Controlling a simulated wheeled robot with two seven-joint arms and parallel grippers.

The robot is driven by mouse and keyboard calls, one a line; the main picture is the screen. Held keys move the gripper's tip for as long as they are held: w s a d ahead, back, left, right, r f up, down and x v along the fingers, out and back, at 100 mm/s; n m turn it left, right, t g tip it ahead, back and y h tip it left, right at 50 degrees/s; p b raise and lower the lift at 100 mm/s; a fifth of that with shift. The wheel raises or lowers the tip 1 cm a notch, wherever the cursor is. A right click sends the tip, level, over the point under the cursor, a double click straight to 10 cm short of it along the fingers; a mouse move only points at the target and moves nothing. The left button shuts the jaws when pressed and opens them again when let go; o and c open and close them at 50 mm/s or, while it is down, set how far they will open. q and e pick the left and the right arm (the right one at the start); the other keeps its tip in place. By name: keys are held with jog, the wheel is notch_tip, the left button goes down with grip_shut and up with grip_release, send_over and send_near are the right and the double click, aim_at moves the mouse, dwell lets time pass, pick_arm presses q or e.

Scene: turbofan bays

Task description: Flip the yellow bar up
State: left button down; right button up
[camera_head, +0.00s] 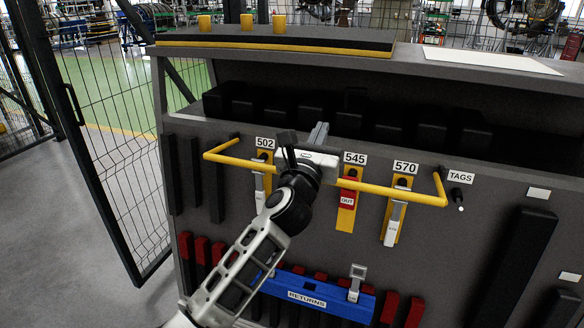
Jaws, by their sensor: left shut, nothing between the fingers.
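The yellow bar (395,191) is a long rail with bent ends on the front of a dark grey panel. It hangs low, running across the tag slots 502, 545 and 570 from left to right. My left arm rises from the bottom left and crosses in front of the bar, hiding a stretch left of its middle. My left gripper (319,136) points away from me at the panel, above the bar's line between labels 502 and 545. It is shut and empty. Whether it touches the bar I cannot tell. My right gripper is not in view.
A red tag (348,198) hangs under 545 and a grey-handled item under 570 (394,222). A blue RETURNS tray (330,297) is below. A dark shelf recess with black blocks (430,134) lies above the bar. A wire fence (120,160) stands at left.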

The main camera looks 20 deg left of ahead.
pick_arm(q)
jog(key=shift+s+d+r, duration=0.1)
jog(key=shift+s+r, duration=0.1)
jog(key=shift+r, duration=0.1)
jog(key=shift+w+d+f, duration=0.1)
jog(key=shift+w+f, duration=0.15)
jog(key=shift+w, duration=0.25)
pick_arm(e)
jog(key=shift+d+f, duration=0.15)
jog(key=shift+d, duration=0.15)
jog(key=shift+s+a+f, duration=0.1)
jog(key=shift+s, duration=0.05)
